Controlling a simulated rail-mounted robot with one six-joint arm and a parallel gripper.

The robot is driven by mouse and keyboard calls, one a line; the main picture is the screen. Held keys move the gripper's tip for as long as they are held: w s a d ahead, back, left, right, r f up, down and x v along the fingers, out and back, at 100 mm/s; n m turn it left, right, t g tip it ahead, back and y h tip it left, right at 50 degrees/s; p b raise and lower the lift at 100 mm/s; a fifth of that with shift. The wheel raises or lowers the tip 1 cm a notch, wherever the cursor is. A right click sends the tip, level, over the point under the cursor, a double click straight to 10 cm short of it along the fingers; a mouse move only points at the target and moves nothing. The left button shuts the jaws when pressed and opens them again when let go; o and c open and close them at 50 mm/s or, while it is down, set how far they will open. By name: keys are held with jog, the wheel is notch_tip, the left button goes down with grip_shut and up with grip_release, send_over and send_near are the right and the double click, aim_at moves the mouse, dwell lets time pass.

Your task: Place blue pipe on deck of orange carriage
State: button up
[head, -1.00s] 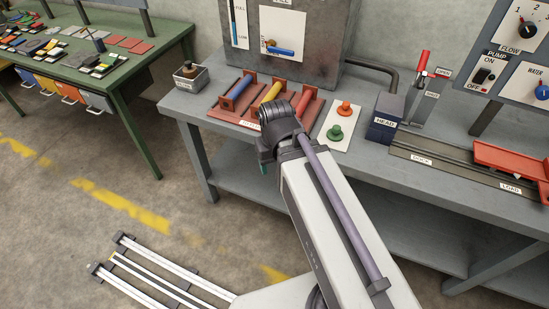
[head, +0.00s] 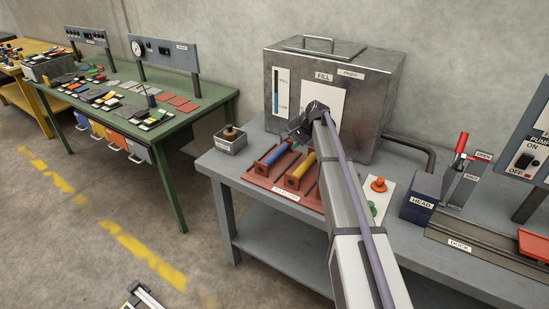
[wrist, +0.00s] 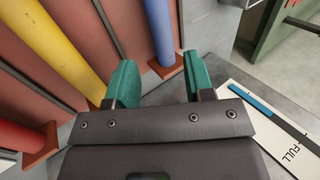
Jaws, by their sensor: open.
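The blue pipe (head: 278,154) lies in the left slot of the red-brown rack (head: 256,182) on the grey bench. In the wrist view the blue pipe (wrist: 157,28) runs up from between my gripper's teal fingers (wrist: 158,62). The fingers are open, one on either side of its line, with nothing held. I cannot tell how far they are above it. In the head view my wrist is over the back of the rack, hiding the fingers. The orange carriage (head: 533,246) is cut off at the right edge, on the dock rail.
A yellow pipe (head: 303,166) lies beside the blue one; a red pipe (wrist: 20,135) shows in the wrist view. A metal tank (head: 375,90) stands close behind the rack. A small tray (head: 231,143) is to its left. The HEAD block (head: 421,192) stands before the carriage.

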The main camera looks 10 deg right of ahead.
aim_at(277, 153)
jog(key=b+x, duration=0.1)
jog(key=x, duration=0.1)
jog(key=b+x, duration=0.1)
jog(key=b, duration=0.1)
jog(key=b+x, duration=0.2)
jog(key=shift+s+a+f, duration=0.1)
jog(key=shift+s+f, duration=0.1)
jog(key=shift+f, duration=0.3)
jog(key=shift+r, duration=0.15)
jog(key=b+x, duration=0.4)
jog(key=x, duration=0.1)
jog(key=shift+a, duration=0.25)
jog(key=shift+r, duration=0.1)
grip_shut()
